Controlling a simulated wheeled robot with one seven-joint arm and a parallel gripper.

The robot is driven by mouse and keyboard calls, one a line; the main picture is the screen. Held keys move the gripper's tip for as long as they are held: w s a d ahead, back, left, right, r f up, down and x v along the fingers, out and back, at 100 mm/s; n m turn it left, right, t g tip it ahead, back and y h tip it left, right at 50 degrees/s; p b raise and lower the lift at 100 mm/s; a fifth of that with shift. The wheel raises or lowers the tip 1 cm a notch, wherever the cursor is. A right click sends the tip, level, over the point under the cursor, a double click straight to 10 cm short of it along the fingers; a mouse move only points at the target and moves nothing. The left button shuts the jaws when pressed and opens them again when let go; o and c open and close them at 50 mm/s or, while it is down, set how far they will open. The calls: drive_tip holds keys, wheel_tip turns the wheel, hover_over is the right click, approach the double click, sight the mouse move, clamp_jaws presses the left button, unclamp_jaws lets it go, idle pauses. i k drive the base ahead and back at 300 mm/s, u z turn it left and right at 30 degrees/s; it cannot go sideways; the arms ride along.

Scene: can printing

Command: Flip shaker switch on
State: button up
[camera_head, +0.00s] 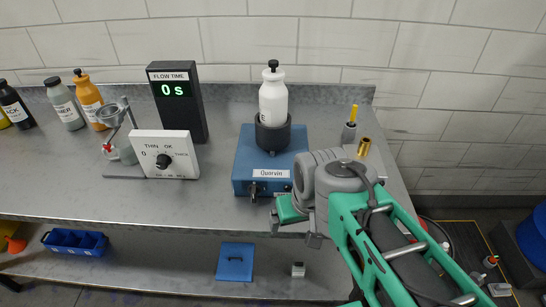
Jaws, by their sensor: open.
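My gripper (287,214) is at the shaker's front right corner, near the counter's front edge, to the right of the switch. It is open and looks empty. My wrist hides part of the shaker's right side, and the fingertips are hard to make out.
A "FLOW TIME" display (177,103) reads 0 s. A white dial panel (165,155) and a metal stand (124,140) are to the left, with several ink bottles (88,98) behind. A grey holder with a yellow item (350,128) stands behind my wrist. A lower shelf (180,270) holds a blue bin.

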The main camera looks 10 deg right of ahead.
sight(254, 189)
drive_tip(key=k, duration=1.3)
drive_tip(key=u, duration=0.65)
drive_tip(key=i, duration=0.55)
drive_tip(key=u, duration=0.5)
drive_tip(key=i, duration=1)
drive_tip(key=z, duration=0.5)
